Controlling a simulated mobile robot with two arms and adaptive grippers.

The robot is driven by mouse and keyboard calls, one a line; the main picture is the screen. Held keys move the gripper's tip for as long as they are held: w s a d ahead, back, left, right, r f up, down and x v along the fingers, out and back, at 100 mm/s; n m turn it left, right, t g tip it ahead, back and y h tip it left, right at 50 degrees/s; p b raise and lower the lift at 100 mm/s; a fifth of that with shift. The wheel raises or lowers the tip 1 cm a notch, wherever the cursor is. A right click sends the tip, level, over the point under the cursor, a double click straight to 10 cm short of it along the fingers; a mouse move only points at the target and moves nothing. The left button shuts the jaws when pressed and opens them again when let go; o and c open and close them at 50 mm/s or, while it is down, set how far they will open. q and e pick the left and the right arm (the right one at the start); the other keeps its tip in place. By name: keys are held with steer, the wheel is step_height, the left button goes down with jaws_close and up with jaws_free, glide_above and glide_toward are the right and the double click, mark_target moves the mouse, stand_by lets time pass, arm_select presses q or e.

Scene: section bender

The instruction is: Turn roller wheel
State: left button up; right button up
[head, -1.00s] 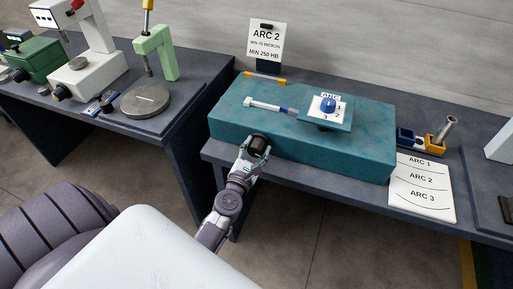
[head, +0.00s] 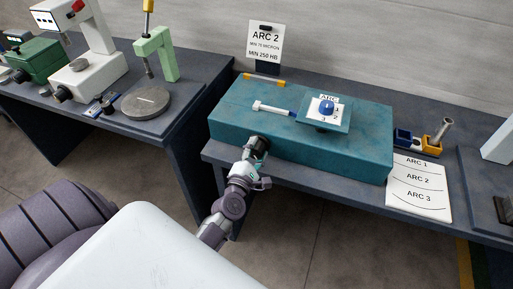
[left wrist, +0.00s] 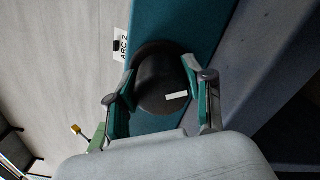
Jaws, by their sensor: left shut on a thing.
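The roller wheel is a black round knob (head: 258,145) on the front face of the teal section bender (head: 350,165). My left gripper (head: 254,153) is shut on this knob from the front. In the left wrist view the dark knob (left wrist: 160,85) sits between the two fingers of the gripper (left wrist: 161,95), and a white mark on it points sideways. On top of the bender are a blue selector knob (head: 326,108) on a plate with numbers and a white rod with a blue part (head: 272,107). My right gripper is not in view.
An "ARC 2" card (head: 265,45) stands behind the bender. A sheet with ARC 1 to 3 curves (head: 418,190) lies to its right, near a yellow holder (head: 432,146). Another bench with a green press (head: 158,55) stands left, across a gap.

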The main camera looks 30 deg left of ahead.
arm_select(q)
steer(key=m+p, duration=0.1)
steer(key=m, duration=0.2)
steer(key=shift+m, duration=0.4)
steer(key=m+p, duration=0.1)
steer(key=m, duration=0.2)
steer(key=shift+f+m, duration=0.1)
steer(key=shift+m, duration=0.2)
steer(key=m+p, duration=0.1)
steer(key=m, duration=0.3)
steer(key=shift+f+p, duration=0.1)
steer(key=shift+p, duration=0.3)
steer(key=shift+f+m+p, duration=0.1)
steer(key=shift+m+p, duration=0.25)
steer(key=shift+m, duration=0.85)
steer(key=o, duration=1)
steer(key=shift+c, duration=0.2)
steer(key=shift+o, duration=1)
